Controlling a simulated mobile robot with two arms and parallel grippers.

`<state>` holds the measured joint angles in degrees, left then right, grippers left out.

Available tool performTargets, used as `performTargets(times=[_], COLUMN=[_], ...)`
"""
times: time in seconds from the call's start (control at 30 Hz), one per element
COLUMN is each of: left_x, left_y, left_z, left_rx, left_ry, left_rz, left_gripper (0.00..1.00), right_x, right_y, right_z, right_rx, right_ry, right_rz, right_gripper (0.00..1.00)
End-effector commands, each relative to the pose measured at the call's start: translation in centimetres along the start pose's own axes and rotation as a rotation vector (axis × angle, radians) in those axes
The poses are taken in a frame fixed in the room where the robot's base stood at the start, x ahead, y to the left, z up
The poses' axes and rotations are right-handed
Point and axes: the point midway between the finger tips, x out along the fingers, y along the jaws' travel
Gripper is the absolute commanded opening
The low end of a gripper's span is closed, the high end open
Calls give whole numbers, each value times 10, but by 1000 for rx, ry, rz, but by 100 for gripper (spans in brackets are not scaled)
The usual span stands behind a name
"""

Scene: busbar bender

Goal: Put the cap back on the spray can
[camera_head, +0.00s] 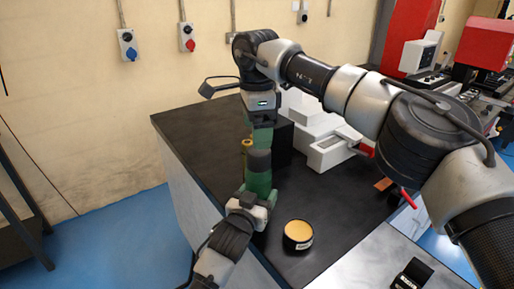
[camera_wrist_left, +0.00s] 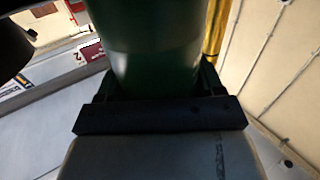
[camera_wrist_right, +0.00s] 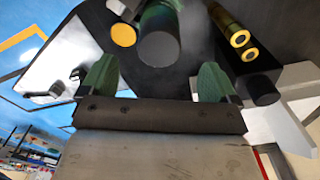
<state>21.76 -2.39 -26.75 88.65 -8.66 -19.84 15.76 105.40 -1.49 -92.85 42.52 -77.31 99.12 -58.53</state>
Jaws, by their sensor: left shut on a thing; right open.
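The green spray can (camera_head: 258,183) stands upright near the table's front left. My left gripper (camera_head: 256,198) is shut around its lower body, and the green can wall (camera_wrist_left: 155,60) fills the left wrist view between the fingers. A dark grey cap (camera_head: 258,160) sits on the can's top; whether it is fully seated I cannot tell. In the right wrist view the round cap (camera_wrist_right: 160,48) shows ahead, between the fingers. My right gripper (camera_head: 262,143) points down just above the cap, its green fingers open and apart from it (camera_wrist_right: 155,80).
A black tin with a yellow-orange top (camera_head: 298,236) stands right of the can. Brass cylinders (camera_wrist_right: 241,45) stand close behind the can. A white machine with red handles (camera_head: 330,150) stands on the right. Bare dark tabletop (camera_head: 195,125) lies to the left.

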Motion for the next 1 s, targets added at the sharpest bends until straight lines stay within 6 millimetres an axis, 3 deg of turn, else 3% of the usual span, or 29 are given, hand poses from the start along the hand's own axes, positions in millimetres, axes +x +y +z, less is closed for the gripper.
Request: performTargets(times=[0.1, 0.23, 0.63, 0.67, 0.83, 1.0], left_x=[0, 0, 0, 0, 0, 0], left_y=[0, 0, 0, 0, 0, 0], left_z=[0, 0, 0, 0, 0, 0], left_rx=[0, 0, 0, 0, 0, 0], left_ry=[0, 0, 0, 0, 0, 0], left_rz=[0, 0, 0, 0, 0, 0], left_gripper=[25, 25, 25, 72, 98, 98], right_x=[-23, -38, -45, -45, -45, -45], right_y=[0, 0, 0, 0, 0, 0], right_z=[1, 0, 0, 0, 0, 0], right_rx=[1, 1, 0, 0, 0, 0], right_ry=[-1, -1, -1, -1, -1, -1], right_rz=[-1, 0, 2, 2, 1, 1], right_gripper=[91, 91, 91, 91, 91, 91])
